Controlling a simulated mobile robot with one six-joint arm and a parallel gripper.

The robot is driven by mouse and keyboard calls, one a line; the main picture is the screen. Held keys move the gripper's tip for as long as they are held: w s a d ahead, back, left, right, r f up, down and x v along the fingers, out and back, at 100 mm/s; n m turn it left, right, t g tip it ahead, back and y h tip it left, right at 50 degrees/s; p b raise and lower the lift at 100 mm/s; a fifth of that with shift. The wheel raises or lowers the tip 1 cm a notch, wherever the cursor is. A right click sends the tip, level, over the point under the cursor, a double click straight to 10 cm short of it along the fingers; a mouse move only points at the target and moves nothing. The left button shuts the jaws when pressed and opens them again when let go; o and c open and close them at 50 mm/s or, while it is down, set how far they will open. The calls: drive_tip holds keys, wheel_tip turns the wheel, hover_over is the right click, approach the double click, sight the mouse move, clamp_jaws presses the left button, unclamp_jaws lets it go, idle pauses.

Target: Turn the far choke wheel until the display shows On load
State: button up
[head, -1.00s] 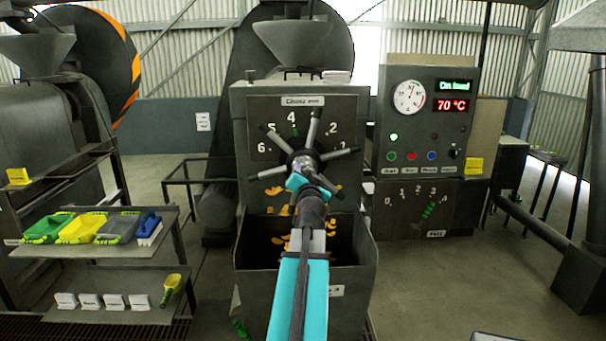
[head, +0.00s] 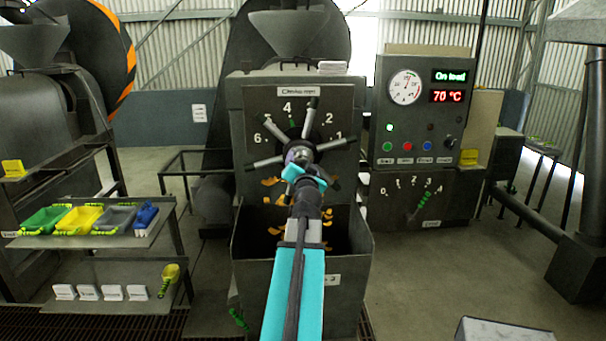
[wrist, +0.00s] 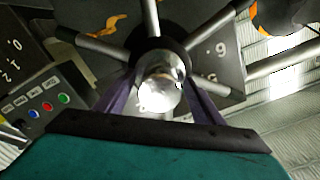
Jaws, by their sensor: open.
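The display (head: 450,76) on the control panel reads On load in green. My gripper (head: 300,168) is at the wheel's centre. In the wrist view, my open fingers (wrist: 160,98) stand on either side of the shiny round hub (wrist: 160,90), with spokes spreading beyond. Whether the fingers touch the hub or spokes cannot be told.
A temperature display (head: 452,96) reads 70 °C. An open bin (head: 300,280) lies below the wheel. A shelf rack (head: 140,240) with coloured scoops stands left. A grey box edge (head: 500,330) shows at bottom right.

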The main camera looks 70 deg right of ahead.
drive_tip(key=b+v, duration=0.3)
drive_tip(key=v, duration=0.2)
drive_tip(key=shift+s+a+f, duration=0.15)
drive_tip(key=shift+a, duration=0.15)
drive_tip(key=shift+a+b, duration=0.1)
drive_tip(key=shift+b, duration=0.3)
drive_tip(key=b+v, duration=0.2)
drive_tip(key=b, duration=0.3)
drive_tip(key=shift+b+v, duration=2.8)
drive_tip(key=shift+b, duration=1.95)
